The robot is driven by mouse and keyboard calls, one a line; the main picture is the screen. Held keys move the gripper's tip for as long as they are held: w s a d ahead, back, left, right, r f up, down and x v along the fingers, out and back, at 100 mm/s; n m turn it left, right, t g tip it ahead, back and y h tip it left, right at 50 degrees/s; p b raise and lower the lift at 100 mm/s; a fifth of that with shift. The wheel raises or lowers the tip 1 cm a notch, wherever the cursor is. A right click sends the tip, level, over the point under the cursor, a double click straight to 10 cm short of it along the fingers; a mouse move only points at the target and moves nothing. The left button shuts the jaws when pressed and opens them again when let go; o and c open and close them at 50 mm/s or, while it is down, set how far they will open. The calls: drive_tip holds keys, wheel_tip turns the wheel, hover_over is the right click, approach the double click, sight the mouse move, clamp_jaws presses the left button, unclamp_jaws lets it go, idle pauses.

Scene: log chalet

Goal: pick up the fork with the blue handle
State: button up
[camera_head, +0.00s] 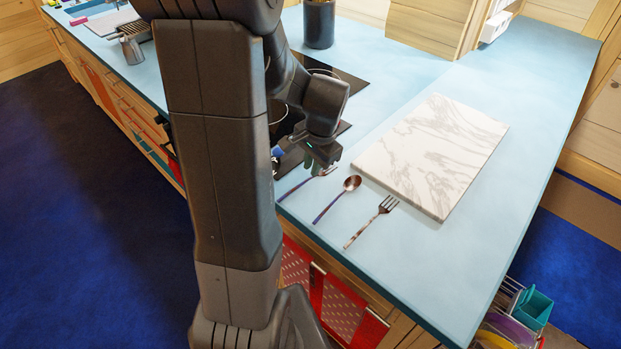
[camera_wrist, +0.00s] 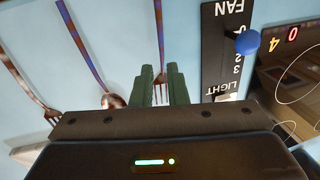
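A fork with a blue handle (camera_wrist: 160,40) lies on the light blue counter; its tines show between my fingers in the wrist view. In the head view this fork (camera_head: 297,187) lies nearest my gripper, its tined end partly hidden by it. My gripper (camera_head: 312,164) points down over the tined end. Its two green fingers (camera_wrist: 160,84) are apart, one on each side of the tines in the picture. I cannot tell how far above the counter the fingertips are.
A spoon with a blue and reddish handle (camera_head: 340,195) and a fork with a reddish-brown handle (camera_head: 368,222) lie beside it. A white marble board (camera_head: 435,155) is behind them. A cooktop (camera_head: 335,72) and a black control panel with a blue knob (camera_wrist: 226,50) are close by.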

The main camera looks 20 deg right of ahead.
sight(308, 179)
drive_tip(key=shift+w+a+f+p, duration=0.1)
drive_tip(key=shift+w+f+p, duration=0.15)
drive_tip(key=shift+f, duration=0.9)
drive_tip(key=shift+w+a+f+p, duration=0.1)
drive_tip(key=shift+w+f, duration=0.25)
drive_tip(key=shift+f, duration=0.8)
clamp_jaws()
